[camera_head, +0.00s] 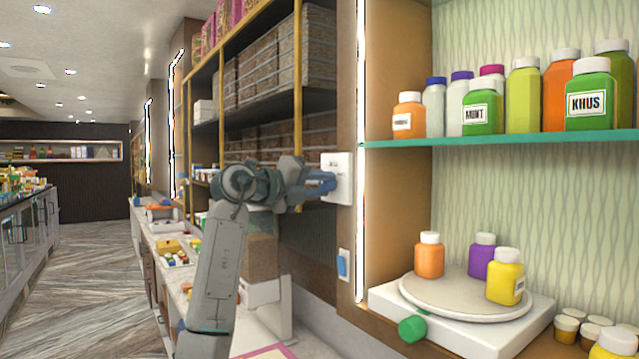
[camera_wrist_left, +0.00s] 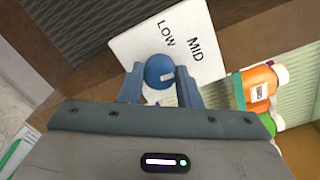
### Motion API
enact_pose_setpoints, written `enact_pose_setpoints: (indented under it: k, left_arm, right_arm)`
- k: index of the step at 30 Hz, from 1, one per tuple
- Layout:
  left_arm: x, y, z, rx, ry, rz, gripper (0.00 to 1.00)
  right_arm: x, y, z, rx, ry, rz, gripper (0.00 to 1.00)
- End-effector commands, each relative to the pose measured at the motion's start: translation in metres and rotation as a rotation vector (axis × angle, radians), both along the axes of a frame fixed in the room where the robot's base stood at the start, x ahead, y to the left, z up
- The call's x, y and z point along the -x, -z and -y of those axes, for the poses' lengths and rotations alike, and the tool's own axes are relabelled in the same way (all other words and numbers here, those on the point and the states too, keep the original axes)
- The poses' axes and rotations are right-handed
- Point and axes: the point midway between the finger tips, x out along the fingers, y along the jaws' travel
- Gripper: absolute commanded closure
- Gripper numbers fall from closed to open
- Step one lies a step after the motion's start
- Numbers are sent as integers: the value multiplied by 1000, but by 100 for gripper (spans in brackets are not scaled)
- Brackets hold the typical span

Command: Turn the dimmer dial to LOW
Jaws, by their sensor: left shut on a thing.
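The dimmer dial is a round blue knob (camera_wrist_left: 158,68) with a short white mark, on a white wall plate (camera_wrist_left: 128,48) lettered LOW and MID. In the left wrist view the white mark lies toward the lower right of the knob, not toward the word LOW. The plate also shows in the head view (camera_head: 341,164) on the wall post. My left gripper (camera_head: 326,184) is at the plate, its blue fingers shut on the knob from both sides. The fingers hide part of the plate's lower half. My right gripper is not in view.
A blue switch (camera_head: 343,264) sits lower on the same post. Right of it are a teal shelf (camera_head: 480,141) of syrup bottles and a round turntable (camera_head: 440,293) with three bottles and a green knob (camera_head: 412,329). Boxes fill the rack (camera_head: 298,60) behind my arm.

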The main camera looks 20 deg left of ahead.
Motion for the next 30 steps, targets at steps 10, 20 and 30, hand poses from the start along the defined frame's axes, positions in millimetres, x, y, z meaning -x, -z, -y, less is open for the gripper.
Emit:
enact_pose_setpoints:
  k: [10, 20, 30]
  left_arm:
    - [0, -2, -1, 259, -1, -200, 92]
    - [0, -2, -1, 505, -2, -391, 92]
    - [-1, -2, -2, 731, -2, -569, 92]
  right_arm:
    - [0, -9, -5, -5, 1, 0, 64]
    - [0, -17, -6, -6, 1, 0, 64]
    - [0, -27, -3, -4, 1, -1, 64]
